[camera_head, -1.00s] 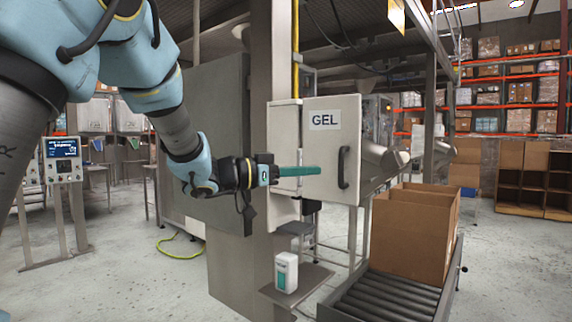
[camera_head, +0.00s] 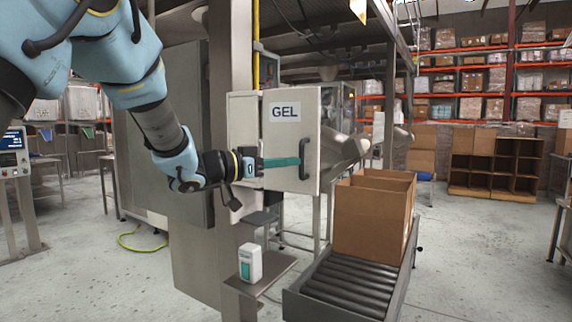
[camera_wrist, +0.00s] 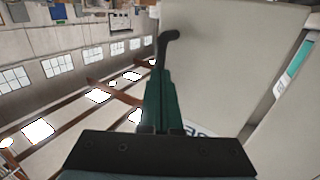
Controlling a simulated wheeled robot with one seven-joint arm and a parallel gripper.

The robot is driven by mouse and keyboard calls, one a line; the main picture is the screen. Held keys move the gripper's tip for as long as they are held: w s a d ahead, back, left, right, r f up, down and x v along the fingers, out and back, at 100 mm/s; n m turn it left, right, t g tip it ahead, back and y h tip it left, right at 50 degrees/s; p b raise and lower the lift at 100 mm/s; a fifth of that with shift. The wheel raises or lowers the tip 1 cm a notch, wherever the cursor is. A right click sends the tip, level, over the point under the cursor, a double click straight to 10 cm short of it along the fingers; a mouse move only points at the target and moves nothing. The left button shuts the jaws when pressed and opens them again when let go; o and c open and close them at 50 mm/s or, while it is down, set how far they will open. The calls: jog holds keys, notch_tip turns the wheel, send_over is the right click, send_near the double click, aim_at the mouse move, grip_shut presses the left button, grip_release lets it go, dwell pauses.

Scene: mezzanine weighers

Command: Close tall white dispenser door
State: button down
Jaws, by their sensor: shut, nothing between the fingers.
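The tall white dispenser (camera_head: 244,140) is fixed beside a grey column in the head view. Its door (camera_head: 285,175) carries a GEL label (camera_head: 285,112) and a dark bar handle (camera_head: 304,158). The door stands out to the right of the body and looks open. My gripper (camera_head: 299,161) has its green fingers together and empty, lying across the door front with the tips near the handle. In the wrist view the fingertips (camera_wrist: 155,75) point towards the handle (camera_wrist: 166,42), beside the door face (camera_wrist: 225,70). Whether they touch is unclear.
An open cardboard box (camera_head: 370,222) stands on a roller conveyor (camera_head: 345,285) at right. A small white bottle (camera_head: 250,262) stands on a low shelf (camera_head: 275,277) below the door. Open floor lies to the right; a yellow-green hose (camera_head: 135,247) lies at left.

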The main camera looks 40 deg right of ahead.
aim_at(307, 161)
jog(key=d+n+t+b, duration=0.2)
jog(key=t+b, duration=0.1)
jog(key=b, duration=0.1)
jog(key=d+n+t+b, duration=0.2)
jog(key=d+t+b, duration=0.1)
jog(key=t+b, duration=0.1)
jog(key=d+n+t+b, duration=0.2)
jog(key=n+t+b, duration=0.1)
jog(key=b, duration=0.2)
jog(key=shift+w+d+f+t+y, duration=0.25)
jog(key=shift+d+t+y, duration=0.05)
jog(key=shift+d+t, duration=0.1)
jog(key=shift+w+d+b, duration=0.25)
jog(key=shift+w+b, duration=0.1)
jog(key=shift+b, duration=0.25)
jog(key=shift+w+d+b, duration=0.25)
jog(key=shift+d+b, duration=0.25)
jog(key=shift+b, duration=0.05)
jog(key=w+d+p, duration=0.1)
jog(key=w+d, duration=0.4)
jog(key=w, duration=0.2)
jog(key=shift+w+d+r, duration=0.15)
jog(key=shift+d+r, duration=0.1)
